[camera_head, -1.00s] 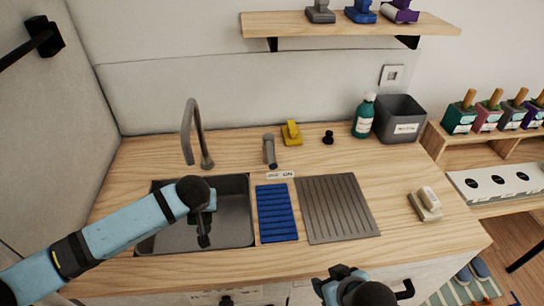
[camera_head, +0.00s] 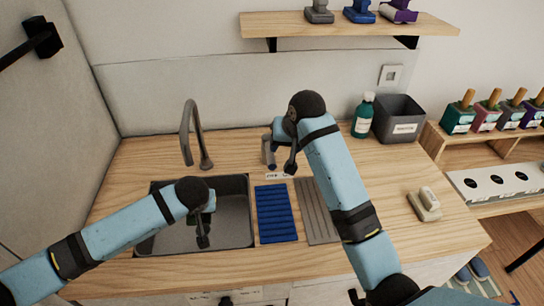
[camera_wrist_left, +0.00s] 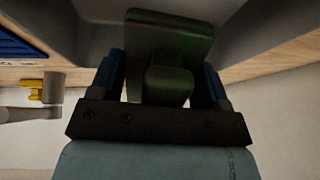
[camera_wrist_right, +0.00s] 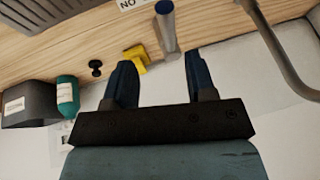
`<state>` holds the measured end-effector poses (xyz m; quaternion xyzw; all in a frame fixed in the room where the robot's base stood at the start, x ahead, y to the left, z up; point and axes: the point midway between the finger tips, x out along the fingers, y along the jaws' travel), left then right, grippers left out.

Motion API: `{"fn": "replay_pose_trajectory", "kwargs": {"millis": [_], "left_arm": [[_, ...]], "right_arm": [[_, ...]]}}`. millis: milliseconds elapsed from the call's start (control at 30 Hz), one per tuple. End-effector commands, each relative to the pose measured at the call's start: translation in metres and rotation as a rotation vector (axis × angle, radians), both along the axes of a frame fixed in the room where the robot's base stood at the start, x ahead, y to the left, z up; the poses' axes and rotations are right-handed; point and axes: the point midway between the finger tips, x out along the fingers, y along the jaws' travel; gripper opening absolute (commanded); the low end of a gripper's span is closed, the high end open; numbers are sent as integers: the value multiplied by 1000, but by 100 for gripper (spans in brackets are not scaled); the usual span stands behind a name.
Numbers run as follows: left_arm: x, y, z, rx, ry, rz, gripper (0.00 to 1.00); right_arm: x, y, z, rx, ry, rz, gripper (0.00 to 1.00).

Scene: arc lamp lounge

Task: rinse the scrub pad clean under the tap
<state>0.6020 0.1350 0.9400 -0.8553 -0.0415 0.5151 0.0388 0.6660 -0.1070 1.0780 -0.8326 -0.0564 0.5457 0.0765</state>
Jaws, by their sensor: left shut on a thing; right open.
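The grey tap (camera_head: 188,130) arches at the back of the dark sink (camera_head: 247,215); no water stream shows. My left gripper (camera_head: 203,240) points down into the sink, to the front of the spout. In the left wrist view it is shut on the dark green scrub pad (camera_wrist_left: 170,38); any dirt on it is too dim to tell. The grey tap lever (camera_head: 267,150) stands right of the spout, with a label marked ON. My right gripper (camera_wrist_right: 161,78) is open beside the lever, which shows beyond its fingers in the right wrist view (camera_wrist_right: 167,28).
A blue ribbed mat (camera_head: 276,228) and a grooved drainboard (camera_head: 316,212) lie right of the sink. A green bottle (camera_head: 363,118) and grey bin (camera_head: 400,118) stand at the back right. A yellow object (camera_wrist_right: 135,57) is near the lever. A pale block (camera_head: 425,203) lies at right.

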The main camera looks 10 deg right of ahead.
Motion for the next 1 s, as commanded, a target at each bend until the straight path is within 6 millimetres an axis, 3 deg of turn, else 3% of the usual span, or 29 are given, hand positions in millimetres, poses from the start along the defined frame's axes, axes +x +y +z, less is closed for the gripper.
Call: {"fn": "replay_pose_trajectory", "kwargs": {"millis": [100, 267, 700, 1000], "left_arm": [[0, 0, 0, 0, 0, 0, 45], [0, 0, 0, 0, 0, 0, 45], [0, 0, 0, 0, 0, 0, 45], [0, 0, 0, 0, 0, 0, 45]], "right_arm": [[9, 5, 14, 5, 14, -3, 51], [14, 8, 9, 6, 22, -4, 51], [45, 22, -66, 5, 22, -3, 51], [56, 27, -90, 6, 19, -4, 51]]}}
